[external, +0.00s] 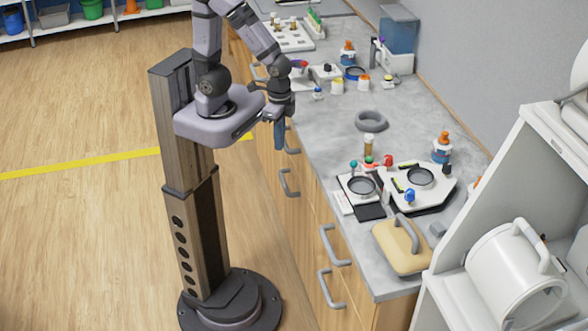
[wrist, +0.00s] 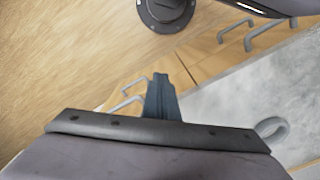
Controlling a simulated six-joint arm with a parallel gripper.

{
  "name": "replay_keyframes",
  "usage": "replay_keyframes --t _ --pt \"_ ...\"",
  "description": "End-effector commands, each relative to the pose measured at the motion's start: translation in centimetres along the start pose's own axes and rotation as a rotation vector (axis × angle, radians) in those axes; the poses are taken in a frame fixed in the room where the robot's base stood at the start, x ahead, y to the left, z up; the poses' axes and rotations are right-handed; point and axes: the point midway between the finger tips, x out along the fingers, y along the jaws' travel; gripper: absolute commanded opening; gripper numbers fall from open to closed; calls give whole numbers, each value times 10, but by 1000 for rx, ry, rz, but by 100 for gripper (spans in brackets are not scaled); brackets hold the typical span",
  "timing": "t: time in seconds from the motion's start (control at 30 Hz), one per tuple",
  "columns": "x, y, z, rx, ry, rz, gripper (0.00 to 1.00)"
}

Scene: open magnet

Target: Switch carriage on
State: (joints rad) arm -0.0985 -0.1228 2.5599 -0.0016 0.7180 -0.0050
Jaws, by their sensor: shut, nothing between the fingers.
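My gripper (external: 279,146) is shut and empty, pointing down beside the counter's front edge, above the drawer fronts. Its closed fingers (wrist: 161,82) show in the middle of the wrist view. No part is clearly marked as the carriage. On the counter, well to the right of my gripper, stand a small white device (external: 345,184) with a round dark plate and a larger white device (external: 436,190) with a similar plate. A blue knob (external: 410,195) and a red knob (external: 389,160) show there. Switch positions are too small to tell. My gripper touches none of these.
A grey ring (external: 371,121) lies mid-counter, with bare counter around it. A tan block with a grey handle (external: 400,251) sits at the near end. Bottles and small devices crowd the far end. Drawer handles (external: 289,184) stick out below the counter. A white shelf unit (external: 500,190) stands right.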

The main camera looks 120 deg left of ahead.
Motion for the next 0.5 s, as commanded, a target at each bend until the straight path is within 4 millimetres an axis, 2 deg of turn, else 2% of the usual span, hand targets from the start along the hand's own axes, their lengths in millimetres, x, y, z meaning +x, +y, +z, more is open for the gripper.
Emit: replay_keyframes --t 0.03,0.13,0.23,0.37,0.4,0.5 --pt "12 -9 2 -42 -13 1 0" --pt "28 -29 6 -135 -38 4 0" --pt "40 -54 -5 -243 -34 9 0" --pt "45 -97 -38 -414 17 27 0" --pt "43 -112 -51 -478 38 36 0" --pt "29 -139 -81 -717 84 72 0"
